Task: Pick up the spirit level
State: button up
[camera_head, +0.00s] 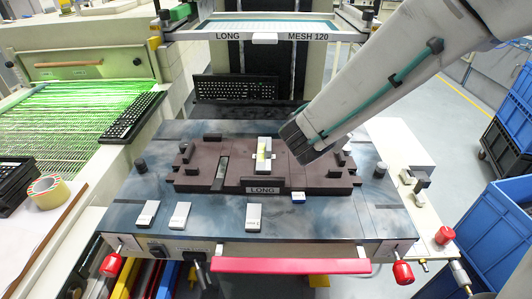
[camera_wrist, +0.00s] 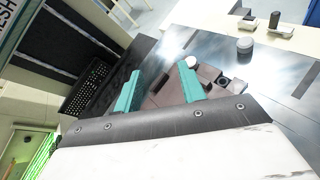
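The spirit level (camera_head: 263,150), a pale bar with a yellow-green vial, lies on the dark brown fixture plate (camera_head: 215,155) in the middle of the table, in the head view. My gripper (camera_head: 297,143) comes in from the upper right, with its dark end just right of the level in the picture; whether they touch cannot be told. The level is not seen in the wrist view.
Several small labelled white blocks (camera_head: 180,214) lie along the table's front. A black keyboard (camera_head: 235,87) lies behind the fixture, below the "LONG MESH 120" frame (camera_head: 290,37). Knobs (camera_head: 380,169) stand near the table's edges. Blue crates (camera_head: 490,235) stand at right.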

aim_at(269, 143)
jog(key=a+f+n+y, duration=0.2)
jog(key=a+n, duration=0.1)
jog(key=a, duration=0.2)
jog(key=w+a+f+n+t+y, duration=0.1)
jog(key=a+f+n+y, duration=0.1)
jog(key=a+f+n, duration=0.1)
jog(key=a+f+n+t+y, duration=0.1)
jog(key=a+f+n+y, duration=0.1)
jog(key=a, duration=0.4)
jog(key=shift+w+a+f+n, duration=0.15)
jog(key=shift+w+f+n, duration=0.05)
jog(key=shift+f+n, duration=0.2)
jog(key=shift+w+a+f+n, duration=0.15)
jog(key=shift+w+f+n, duration=0.1)
jog(key=shift+n, duration=0.25)
jog(key=shift+y, duration=0.3)
jog(key=x, duration=0.2)
jog(key=a+x, duration=0.1)
jog(key=x, duration=0.4)
jog(key=shift+s+a+f, duration=0.15)
jog(key=shift+s+f, duration=0.05)
jog(key=shift+f, duration=0.15)
jog(key=shift+w+f, duration=0.1)
jog(key=shift+w, duration=0.3)
grip_shut()
